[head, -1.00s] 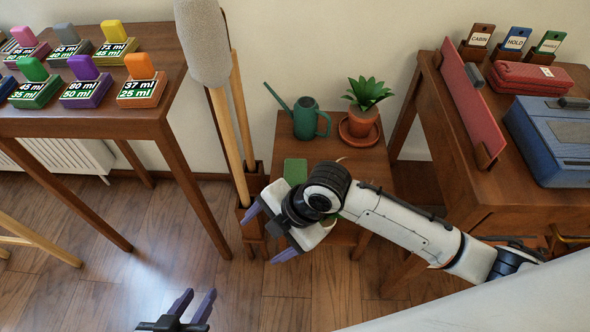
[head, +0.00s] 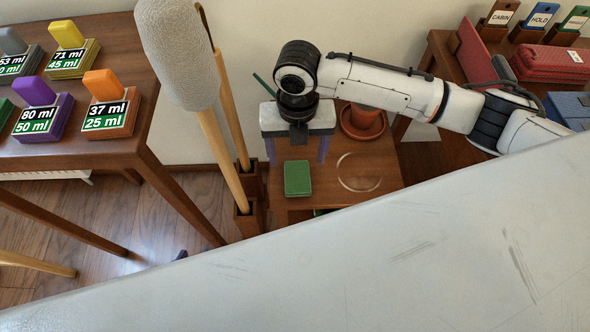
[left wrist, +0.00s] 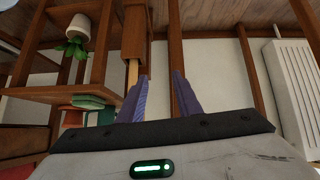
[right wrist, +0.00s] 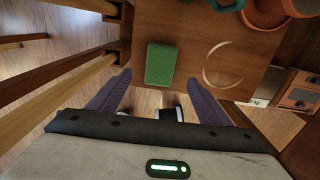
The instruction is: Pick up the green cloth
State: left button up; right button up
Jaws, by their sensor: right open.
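The green cloth (head: 297,179) is a folded rectangle lying flat on the small wooden side table (head: 300,207). In the right wrist view the cloth (right wrist: 161,64) lies just beyond the fingertips, a little left of centre. My right gripper (head: 297,160) points down behind the cloth in the head view, with its fingers spread and nothing between them; its fingers also show in the right wrist view (right wrist: 158,78). My left gripper (left wrist: 160,77) has its fingers apart and empty in the left wrist view.
A pale ring mark (head: 359,172) lies right of the cloth. A terracotta pot (head: 362,117) stands behind it; the watering can is mostly hidden by my right gripper. Upright poles, one with a padded grey head (head: 176,50), stand close left of the table.

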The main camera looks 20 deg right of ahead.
aim_at(297, 175)
notch_tip(297, 175, down, 8)
jog(key=shift+s+b, duration=0.15)
jog(key=shift+b, duration=0.95)
jog(key=c, duration=1.1)
jog(key=shift+c, duration=0.2)
jog(key=shift+r, duration=0.1)
notch_tip(297, 175, up, 10)
jog(key=p, duration=0.3)
